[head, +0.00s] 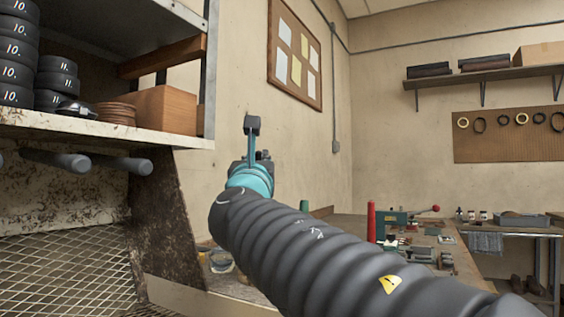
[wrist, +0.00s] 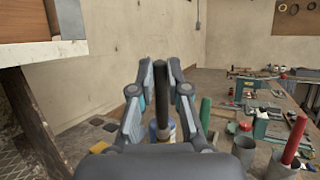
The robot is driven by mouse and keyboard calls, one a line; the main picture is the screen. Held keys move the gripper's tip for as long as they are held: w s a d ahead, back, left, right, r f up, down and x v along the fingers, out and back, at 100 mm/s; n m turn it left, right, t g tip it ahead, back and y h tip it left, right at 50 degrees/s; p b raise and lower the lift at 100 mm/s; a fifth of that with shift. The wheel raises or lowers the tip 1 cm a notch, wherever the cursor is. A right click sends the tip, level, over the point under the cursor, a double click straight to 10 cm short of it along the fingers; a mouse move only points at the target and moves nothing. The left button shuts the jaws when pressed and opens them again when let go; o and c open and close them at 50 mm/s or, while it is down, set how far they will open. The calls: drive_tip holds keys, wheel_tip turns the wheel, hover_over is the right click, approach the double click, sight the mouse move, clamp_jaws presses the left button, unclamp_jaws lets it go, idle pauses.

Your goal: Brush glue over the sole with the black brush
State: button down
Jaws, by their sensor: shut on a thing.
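My gripper (wrist: 162,80) is shut on a dark upright rod, which looks like the handle of the black brush (wrist: 162,105), in the middle of the wrist view. The fingers stand on either side of the rod. In the head view my gripper (head: 252,140) is raised in front of the wall, and my arm covers much of the bench. I cannot make out a sole or glue on one in either view.
Shelves with black rolls (head: 15,73) and a brown box (head: 160,109) stand at left, above wire mesh (head: 60,270). Small jars (head: 221,262) sit beneath my arm.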

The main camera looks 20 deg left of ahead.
wheel_tip(320, 180, down, 6)
drive_tip(key=b, duration=0.5)
drive_tip(key=shift+w+d+f, duration=0.15)
drive_tip(key=shift+f, duration=0.05)
drive_tip(key=shift+f+b, duration=0.75)
drive_tip(key=shift+b, duration=0.1)
idle(2.3)
drive_tip(key=shift+r, duration=0.15)
wheel_tip(320, 180, up, 7)
drive_tip(key=p, duration=0.6)
idle(0.9)
